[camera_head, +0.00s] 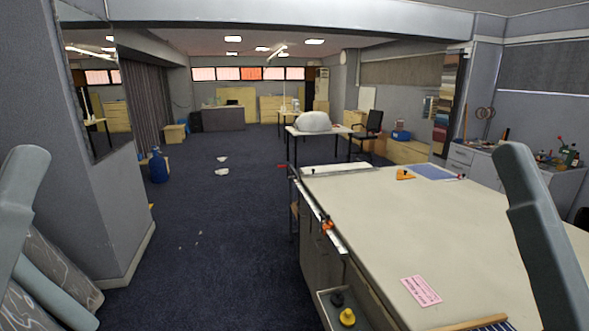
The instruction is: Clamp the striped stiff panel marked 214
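A striped piece (492,323), dark blue and pale with a wooden-coloured edge, shows at the bottom edge of the view on the long cloth table (400,220). Most of it is cut off, and no number can be read on it. A clamp-like tool with orange-red parts (328,226) lies along the table's left edge. Only grey links of my two arms show, at the left and right sides. Neither gripper's fingers are in view.
A pink printed card (421,291) lies on the table. An open drawer or tray (347,317) at the table's left side holds a yellow and a black knob-like item. An orange tool (404,175) and blue mat (434,172) lie at the far end. Floor on the left is mostly clear.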

